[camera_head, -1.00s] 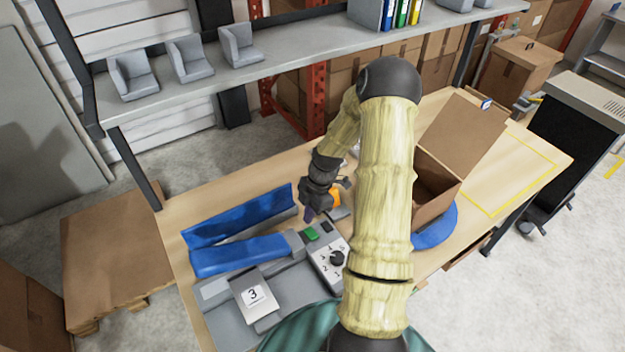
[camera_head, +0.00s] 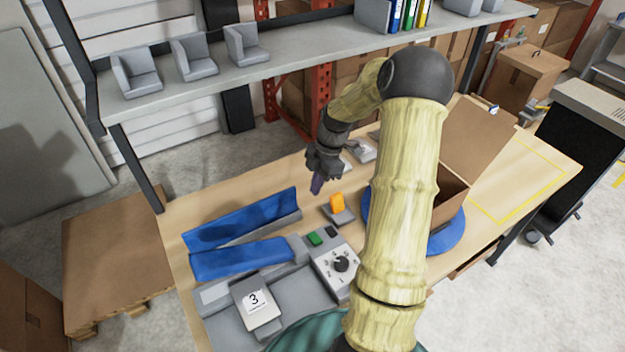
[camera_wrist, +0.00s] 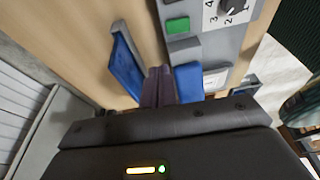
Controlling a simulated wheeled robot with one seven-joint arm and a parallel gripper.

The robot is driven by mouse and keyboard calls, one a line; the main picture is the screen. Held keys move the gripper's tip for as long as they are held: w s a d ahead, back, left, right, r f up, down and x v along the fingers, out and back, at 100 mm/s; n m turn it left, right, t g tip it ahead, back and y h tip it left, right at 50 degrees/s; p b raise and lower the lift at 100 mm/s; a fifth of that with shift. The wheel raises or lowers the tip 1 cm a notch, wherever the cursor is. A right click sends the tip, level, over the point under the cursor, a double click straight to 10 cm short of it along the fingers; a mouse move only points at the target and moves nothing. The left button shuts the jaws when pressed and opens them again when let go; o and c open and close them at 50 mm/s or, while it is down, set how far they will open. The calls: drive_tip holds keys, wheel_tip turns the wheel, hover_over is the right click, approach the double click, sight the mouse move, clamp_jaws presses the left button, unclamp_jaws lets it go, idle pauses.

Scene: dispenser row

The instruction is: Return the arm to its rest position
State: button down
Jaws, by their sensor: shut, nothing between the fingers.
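My gripper (camera_head: 317,184) is at the end of my bamboo-textured arm, raised over the wooden table (camera_head: 265,188), behind the grey control panel. Its dark purple fingers are together with nothing between them; in the wrist view the shut fingers (camera_wrist: 159,86) point toward the table. The panel (camera_head: 334,262) has a green button (camera_head: 314,239) and a dial (camera_head: 341,264) with numbers around it. An orange piece (camera_head: 337,201) on a small grey base stands just right of and in front of my gripper.
An open cardboard box (camera_head: 449,203) stands on a blue round base (camera_head: 446,238) right of my arm. A grey shelf (camera_head: 300,62) with bins and binders spans above the table's back. A dispenser marked 3 (camera_head: 256,303) is at the front. Yellow-taped tabletop at right is clear.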

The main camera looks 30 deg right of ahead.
drive_tip(key=shift+s+r, duration=0.1)
drive_tip(key=shift+s, duration=0.1)
drive_tip(key=s+a+r+m+t+h, duration=0.1)
drive_tip(key=s+a+r+m, duration=0.3)
drive_tip(key=s+a+m, duration=0.3)
drive_tip(key=s+a+r+m+t+h, duration=0.2)
drive_tip(key=s+a+r+m, duration=0.1)
drive_tip(key=s+a+m, duration=0.5)
drive_tip(key=a+m, duration=0.1)
drive_tip(key=m, duration=0.2)
drive_tip(key=shift+r, duration=0.35)
